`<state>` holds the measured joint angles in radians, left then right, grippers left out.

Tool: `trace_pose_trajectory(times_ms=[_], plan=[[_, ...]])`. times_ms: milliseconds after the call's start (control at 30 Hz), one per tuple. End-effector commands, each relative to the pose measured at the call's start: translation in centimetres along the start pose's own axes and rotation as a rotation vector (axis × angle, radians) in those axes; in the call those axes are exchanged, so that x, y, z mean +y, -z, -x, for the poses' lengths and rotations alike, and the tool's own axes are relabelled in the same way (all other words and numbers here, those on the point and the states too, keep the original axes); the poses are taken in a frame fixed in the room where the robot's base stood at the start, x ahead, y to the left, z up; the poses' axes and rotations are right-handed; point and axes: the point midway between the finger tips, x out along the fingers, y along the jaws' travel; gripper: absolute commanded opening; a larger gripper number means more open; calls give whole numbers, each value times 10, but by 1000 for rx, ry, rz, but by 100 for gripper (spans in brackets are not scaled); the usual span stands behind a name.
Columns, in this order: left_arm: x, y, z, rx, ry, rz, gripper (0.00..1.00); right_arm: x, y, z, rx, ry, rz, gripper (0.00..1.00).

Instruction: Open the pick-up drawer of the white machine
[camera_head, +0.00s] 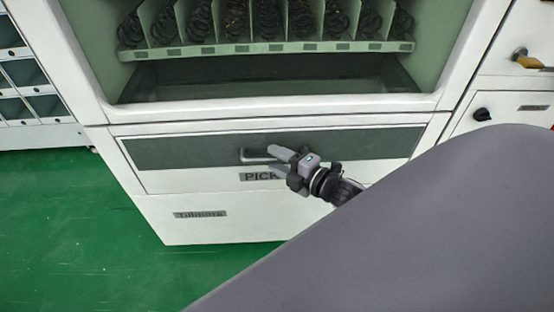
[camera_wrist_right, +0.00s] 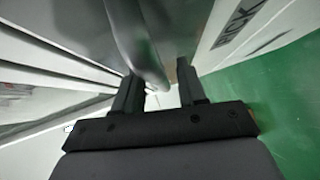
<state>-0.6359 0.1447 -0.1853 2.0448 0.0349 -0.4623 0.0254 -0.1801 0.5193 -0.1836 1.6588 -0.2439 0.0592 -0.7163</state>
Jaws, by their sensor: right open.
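The white machine (camera_head: 110,105) stands in front of me. Its pick-up drawer (camera_head: 190,152) has a dark grey front panel over a white strip with a partly covered "PICK" label, and appears shut in the head view. A grey bar handle (camera_head: 252,156) sits mid-front; its right part is hidden by my right gripper (camera_head: 281,159). In the right wrist view, the handle (camera_wrist_right: 133,38) runs in between the two open fingers of that gripper (camera_wrist_right: 160,80). I cannot tell whether either finger touches it. My left gripper does not show.
Above the drawer is an open bay (camera_head: 270,75) with a row of dark coils (camera_head: 240,20). A cabinet with a black knob (camera_head: 482,114) is at the right, and a shelf rack (camera_head: 30,75) at the left. Green floor (camera_head: 80,215) is clear at the left front.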

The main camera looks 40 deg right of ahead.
Motion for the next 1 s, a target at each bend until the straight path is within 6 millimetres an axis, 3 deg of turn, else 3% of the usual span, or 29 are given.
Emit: trace_pose_trajectory(times_ms=[367, 433, 500, 533, 767, 1000], plan=[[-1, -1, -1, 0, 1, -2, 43, 0, 0, -5, 0, 0, -1, 41], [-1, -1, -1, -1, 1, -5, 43, 0, 0, -5, 0, 0, -1, 25], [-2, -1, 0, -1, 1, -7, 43, 0, 0, -5, 0, 0, -1, 2], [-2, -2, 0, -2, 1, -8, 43, 0, 0, -5, 0, 0, -1, 0], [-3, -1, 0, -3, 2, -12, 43, 0, 2, -3, 0, 0, -1, 0], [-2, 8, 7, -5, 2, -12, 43, -4, 20, 15, 1, 3, -5, 0]])
